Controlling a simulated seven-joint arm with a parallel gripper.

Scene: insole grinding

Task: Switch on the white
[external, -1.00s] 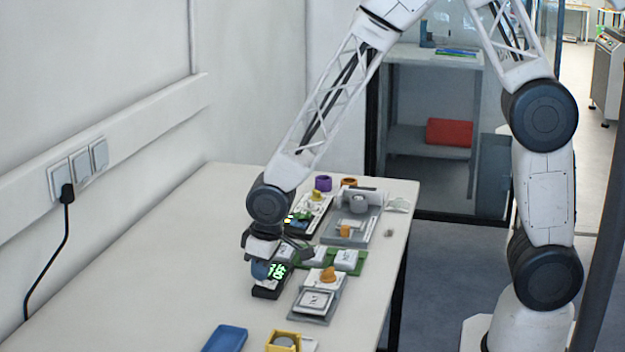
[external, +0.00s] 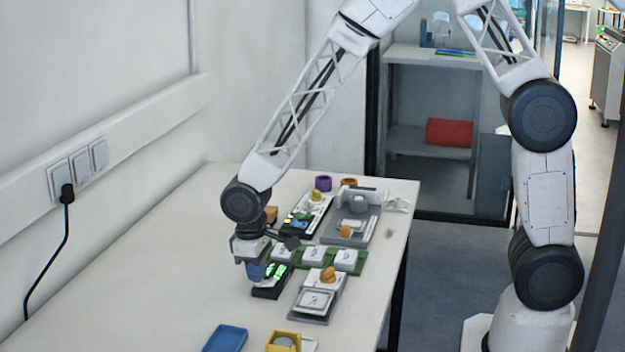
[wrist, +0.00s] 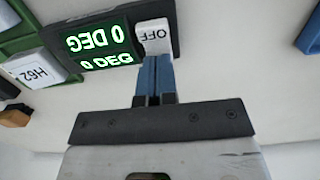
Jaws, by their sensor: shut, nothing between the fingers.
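A white switch (wrist: 155,36) marked OFF sits at the end of a dark device (wrist: 178,14) in the wrist view. Beside the switch, a lit green display (wrist: 98,42) reads 0 DEG on two lines. In the external view the dark device (external: 268,293) lies on the table, partly hidden by my gripper. My gripper (wrist: 155,62) is shut and empty, its blue fingers side by side. The fingertips are at the near edge of the switch; I cannot tell if they touch it. In the external view my gripper (external: 256,280) points down over the device's left end.
White blocks on green bases (external: 316,257) stand just behind the device. A grey fixture (external: 313,306) with a white plate lies to its right. A blue tray (external: 225,339) and a yellow holder (external: 283,341) are at the front. The table's left side is clear.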

